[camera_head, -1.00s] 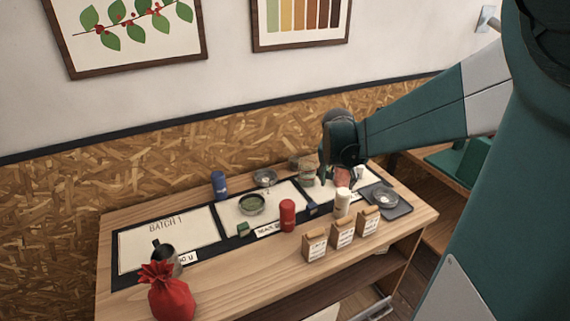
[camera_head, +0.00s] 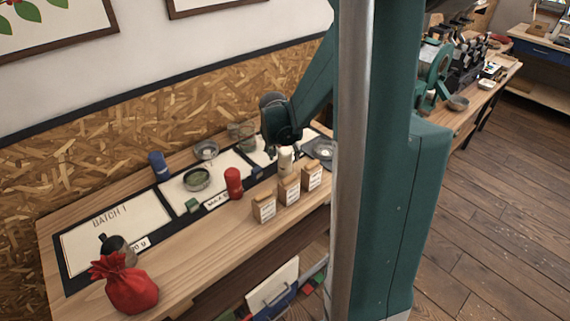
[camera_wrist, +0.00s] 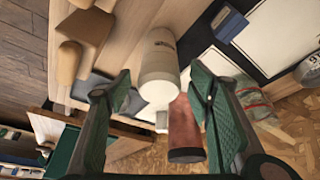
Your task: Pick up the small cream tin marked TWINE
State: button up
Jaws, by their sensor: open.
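The cream tin (camera_head: 286,161) stands on the wooden bench, behind the row of small tan bags. In the wrist view the cream tin (camera_wrist: 158,62) is a pale cylinder with dark lettering too small to read. My gripper (camera_wrist: 158,92) is open, with one green-padded finger on each side of the tin's near end. No finger visibly touches the tin. In the head view my gripper (camera_head: 288,147) is right above and behind the tin and hides part of it.
A reddish-brown cylinder (camera_wrist: 186,125) is close beside the tin, near my right-hand finger. Several tan bags (camera_head: 289,189) stand in front. A red tin (camera_head: 233,182), a blue tin (camera_head: 159,166) and a red sack (camera_head: 127,284) stand to the left. A grey scale (camera_head: 324,148) lies to the right.

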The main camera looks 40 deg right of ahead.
jog(key=shift+f, duration=0.1)
jog(key=shift+x, duration=1.2)
jog(key=shift+b+x, duration=0.7)
jog(key=shift+x, duration=1.95)
jog(key=c, duration=1.1)
